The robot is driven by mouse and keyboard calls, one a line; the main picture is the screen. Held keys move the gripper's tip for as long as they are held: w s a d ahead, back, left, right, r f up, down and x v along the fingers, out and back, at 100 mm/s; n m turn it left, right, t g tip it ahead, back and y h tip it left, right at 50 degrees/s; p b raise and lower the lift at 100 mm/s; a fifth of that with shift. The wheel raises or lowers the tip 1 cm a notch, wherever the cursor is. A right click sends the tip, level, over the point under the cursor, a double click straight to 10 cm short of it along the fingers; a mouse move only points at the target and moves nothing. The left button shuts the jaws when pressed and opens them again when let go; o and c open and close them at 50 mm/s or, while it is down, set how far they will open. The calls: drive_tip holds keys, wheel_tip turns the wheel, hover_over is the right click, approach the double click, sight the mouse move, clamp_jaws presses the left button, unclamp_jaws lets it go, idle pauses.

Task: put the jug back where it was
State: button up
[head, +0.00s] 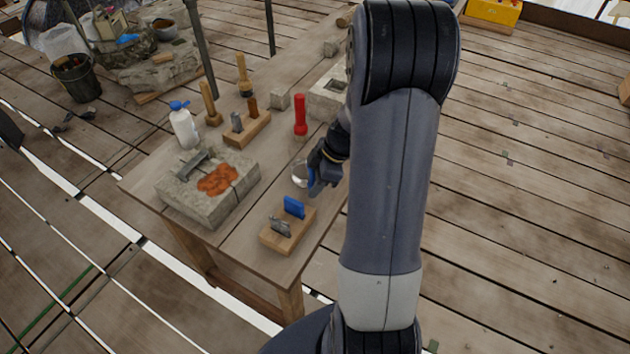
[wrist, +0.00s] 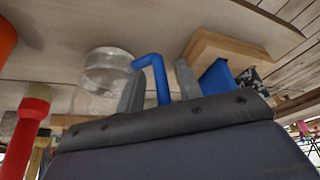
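The jug (head: 299,174) is a small clear vessel near the right edge of the wooden table. In the wrist view its clear body (wrist: 107,72) shows beside a bent blue handle (wrist: 157,76). It seems to stand on the table top, though its contact there is not clear. My gripper (head: 317,180) is at the jug's right side, low over the table. In the wrist view its two grey fingers (wrist: 160,88) stand on either side of the blue handle, with a gap showing on the left of it. The jug's far side is hidden.
On the table (head: 148,178), a wooden block (head: 288,237) holds blue and grey pieces close by. A red upright tool (head: 300,128) stands behind the jug. A stone block (head: 207,200) with an orange patch and a white bottle (head: 183,128) are left.

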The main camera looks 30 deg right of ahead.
drive_tip(key=shift+r+p, duration=0.2)
drive_tip(key=shift+p, duration=0.1)
drive_tip(key=v, duration=1.1)
drive_tip(key=shift+r+b, duration=0.4)
drive_tip(key=shift+b, duration=0.05)
